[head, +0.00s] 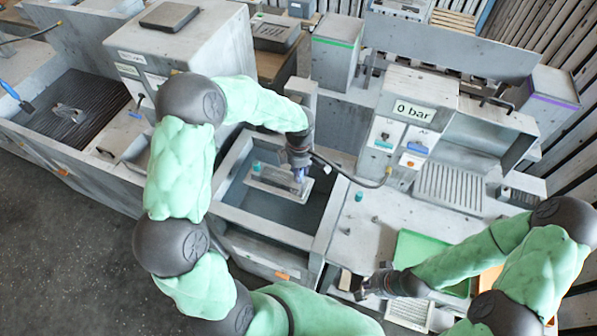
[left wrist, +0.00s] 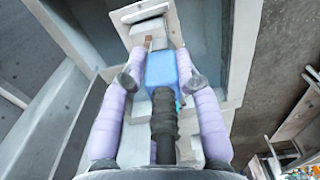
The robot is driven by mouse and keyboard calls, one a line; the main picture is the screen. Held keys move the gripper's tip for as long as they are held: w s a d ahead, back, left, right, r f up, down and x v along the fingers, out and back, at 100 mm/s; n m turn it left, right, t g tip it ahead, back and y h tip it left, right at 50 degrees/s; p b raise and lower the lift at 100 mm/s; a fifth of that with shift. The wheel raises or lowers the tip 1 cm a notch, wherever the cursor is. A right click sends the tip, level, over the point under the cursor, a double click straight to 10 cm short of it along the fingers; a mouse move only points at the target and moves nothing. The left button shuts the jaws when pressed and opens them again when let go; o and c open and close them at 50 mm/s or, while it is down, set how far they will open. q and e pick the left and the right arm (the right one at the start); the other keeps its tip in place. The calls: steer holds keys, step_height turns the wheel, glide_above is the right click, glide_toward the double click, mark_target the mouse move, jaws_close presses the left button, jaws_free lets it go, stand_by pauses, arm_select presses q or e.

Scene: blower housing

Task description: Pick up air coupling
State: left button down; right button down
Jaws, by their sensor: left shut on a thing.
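The air coupling (left wrist: 161,72) is a blue block on a black ribbed hose in the left wrist view. My left gripper (left wrist: 160,82) is shut on it, one purple finger on each side. In the head view my left gripper (head: 301,174) is over the grey basin, at the right end of a pale housing (head: 272,180) on a light plate. The housing's end also shows just beyond the coupling in the left wrist view (left wrist: 147,30). Whether coupling and housing touch is unclear. My right gripper (head: 362,287) is low at the bench's front edge, its fingers too small to read.
The black hose (head: 345,175) runs from my left gripper to the panel marked "0 bar" (head: 411,109). The basin's rim (head: 262,236) surrounds the housing. A green tray (head: 416,247) lies beside my right arm. A small teal part (head: 359,196) stands on the bench.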

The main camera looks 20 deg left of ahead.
arm_select(q)
steer(key=s+d+r+b, duration=0.1)
steer(key=s+d+r, duration=0.5)
steer(key=s, duration=0.4)
steer(key=shift+r, duration=0.65)
arm_select(e)
steer(key=shift+f, duration=0.8)
